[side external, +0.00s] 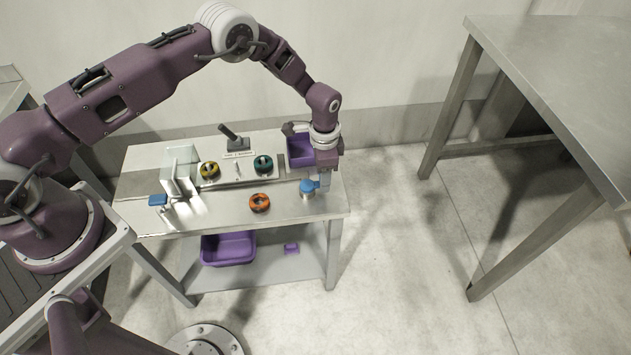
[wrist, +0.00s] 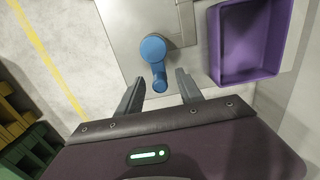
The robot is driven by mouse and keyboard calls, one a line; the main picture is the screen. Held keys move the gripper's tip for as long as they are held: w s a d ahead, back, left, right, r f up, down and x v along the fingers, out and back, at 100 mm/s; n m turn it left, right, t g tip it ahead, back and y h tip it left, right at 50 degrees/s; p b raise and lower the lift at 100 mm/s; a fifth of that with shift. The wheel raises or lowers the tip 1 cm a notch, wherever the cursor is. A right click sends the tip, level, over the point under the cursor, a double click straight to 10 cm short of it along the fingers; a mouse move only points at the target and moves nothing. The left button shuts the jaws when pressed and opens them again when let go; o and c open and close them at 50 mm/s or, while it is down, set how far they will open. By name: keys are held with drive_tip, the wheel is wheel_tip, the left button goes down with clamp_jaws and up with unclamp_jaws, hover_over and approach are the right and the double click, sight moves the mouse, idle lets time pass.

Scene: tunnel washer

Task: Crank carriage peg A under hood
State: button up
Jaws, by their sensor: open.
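A blue crank (side external: 307,186) stands at the right end of the steel work table. In the wrist view its round hub (wrist: 153,46) is ahead of my gripper and its arm with a knob (wrist: 159,82) points toward me. My gripper (wrist: 160,78) is open, with one finger on each side of the knob and visible gaps on both sides. A clear hood (side external: 181,165) stands at the left end of the table. A small pale peg (side external: 237,169) stands between an olive ring (side external: 209,170) and a teal ring (side external: 263,164). Peg letters cannot be read.
An orange ring (side external: 259,203) lies on the front of the table. A purple bin (wrist: 221,45) is right of the crank. A blue-topped handle (side external: 158,200) is beside the hood. A dark lever (side external: 231,137) stands at the back. Another purple bin (side external: 228,249) sits on the lower shelf.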

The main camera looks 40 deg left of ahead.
drive_tip(key=c, duration=0.9)
drive_tip(key=shift+s+d, duration=0.3)
drive_tip(key=shift+s, duration=0.3)
drive_tip(key=shift+s+d, duration=0.25)
drive_tip(key=shift+s, duration=0.3)
drive_tip(key=shift+s+a, duration=0.2)
drive_tip(key=shift+s, duration=1.1)
drive_tip(key=shift+s+a, duration=0.9)
drive_tip(key=shift+a, duration=0.05)
drive_tip(key=shift+s+a, duration=0.1)
drive_tip(key=shift+a, duration=1.2)
drive_tip(key=shift+w+a+r, duration=0.1)
drive_tip(key=shift+w+a, duration=0.2)
drive_tip(key=shift+a, duration=0.25)
drive_tip(key=shift+w+a, duration=0.3)
drive_tip(key=shift+a, duration=0.25)
drive_tip(key=o, duration=0.9)
drive_tip(key=shift+s, duration=0.1)
